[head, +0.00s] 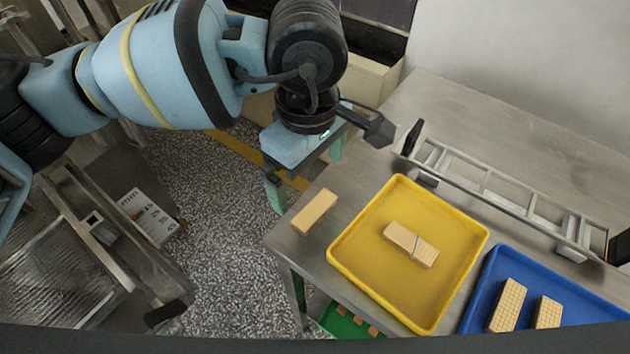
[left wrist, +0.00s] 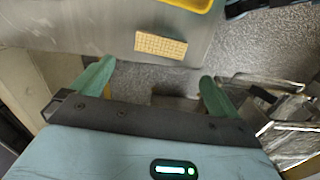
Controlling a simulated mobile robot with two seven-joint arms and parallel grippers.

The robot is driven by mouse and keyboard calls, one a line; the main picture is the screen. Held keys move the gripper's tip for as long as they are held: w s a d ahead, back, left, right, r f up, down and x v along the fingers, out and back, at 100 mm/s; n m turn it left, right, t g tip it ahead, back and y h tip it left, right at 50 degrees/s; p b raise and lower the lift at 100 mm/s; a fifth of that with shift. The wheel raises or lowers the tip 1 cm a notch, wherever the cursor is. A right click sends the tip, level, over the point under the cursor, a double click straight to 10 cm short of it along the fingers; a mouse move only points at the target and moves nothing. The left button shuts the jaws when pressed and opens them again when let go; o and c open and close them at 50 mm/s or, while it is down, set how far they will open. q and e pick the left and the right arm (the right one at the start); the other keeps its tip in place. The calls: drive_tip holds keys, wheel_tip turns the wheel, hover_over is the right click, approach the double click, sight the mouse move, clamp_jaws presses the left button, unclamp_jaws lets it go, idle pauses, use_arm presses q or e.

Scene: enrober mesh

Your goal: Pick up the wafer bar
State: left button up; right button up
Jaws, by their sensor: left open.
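A tan wafer bar (head: 314,212) lies on the bare metal table near its left edge, outside the trays. In the left wrist view the wafer bar (left wrist: 160,45) shows a grid-patterned face, just beyond the fingertips. My left gripper (head: 304,172) is open, with green fingers, above and behind the bar at the table's edge. In the left wrist view the open left gripper (left wrist: 152,84) has nothing between its fingers, and the floor shows through the gap. My right gripper is out of view.
A yellow tray (head: 345,250) holds tan wafer pieces (head: 410,244). A blue tray (head: 470,318) holds two more wafer bars (head: 508,304). A ladder-like metal frame (head: 490,182) with black ends stands along the back. A green tray (head: 338,322) sits below the table.

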sight(312, 207)
use_arm(q)
drive_tip(key=shift+s+r, duration=0.1)
drive_tip(key=shift+s, duration=0.15)
drive_tip(key=shift+s+f, duration=0.15)
drive_tip(key=shift+f, duration=0.1)
drive_tip(key=shift+w+d+f+p, duration=0.1)
drive_tip(key=shift+w+f+p, duration=0.1)
drive_tip(key=shift+f, duration=1.65)
drive_tip(key=shift+w+d+f+p, duration=0.1)
drive_tip(key=shift+f+p, duration=0.05)
drive_tip(key=shift+f, duration=1.65)
drive_tip(key=shift+c, duration=0.4)
drive_tip(key=c, duration=0.7)
